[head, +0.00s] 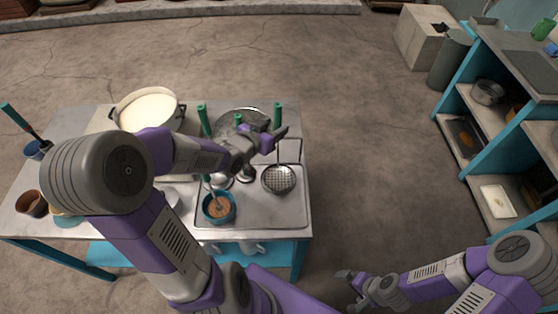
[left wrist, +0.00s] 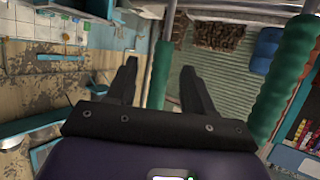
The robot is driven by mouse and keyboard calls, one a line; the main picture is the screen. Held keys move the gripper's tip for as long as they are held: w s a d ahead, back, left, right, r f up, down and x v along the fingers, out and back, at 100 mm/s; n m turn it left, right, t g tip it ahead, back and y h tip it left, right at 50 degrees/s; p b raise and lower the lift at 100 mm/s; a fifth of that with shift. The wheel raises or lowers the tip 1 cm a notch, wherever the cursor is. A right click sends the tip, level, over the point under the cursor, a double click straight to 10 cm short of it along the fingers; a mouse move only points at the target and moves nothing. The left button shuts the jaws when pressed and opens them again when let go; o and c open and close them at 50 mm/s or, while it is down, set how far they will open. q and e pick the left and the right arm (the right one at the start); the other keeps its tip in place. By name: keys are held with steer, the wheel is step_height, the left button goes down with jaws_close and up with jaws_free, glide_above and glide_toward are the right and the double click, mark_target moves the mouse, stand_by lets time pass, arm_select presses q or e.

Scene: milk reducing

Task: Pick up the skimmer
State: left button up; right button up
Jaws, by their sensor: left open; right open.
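The skimmer's round perforated head (head: 279,179) hangs over the metal tray at the right of the table. Its thin handle rises to a green grip (head: 278,115). My left gripper (head: 266,132) is open beside the upper handle, with nothing held. In the left wrist view its two dark fingers (left wrist: 160,72) are apart. One green grip (left wrist: 158,75) shows between them and a larger one (left wrist: 288,85) stands to the right; I cannot tell which is the skimmer's. My right gripper (head: 352,288) is open and empty, low and right of the table.
More green-handled utensils (head: 203,120) hang nearby, close to my left gripper. A pot of white liquid (head: 148,106) stands at the back left. A teal bowl of brown food (head: 218,208) sits on the metal tray (head: 285,210). Open floor lies right of the table, before shelves (head: 480,130).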

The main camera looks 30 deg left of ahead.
arm_select(q)
steer(key=b+x, duration=0.1)
steer(key=x, duration=0.3)
steer(key=shift+w+f, duration=0.15)
steer(key=shift+w, duration=0.1)
jaws_close()
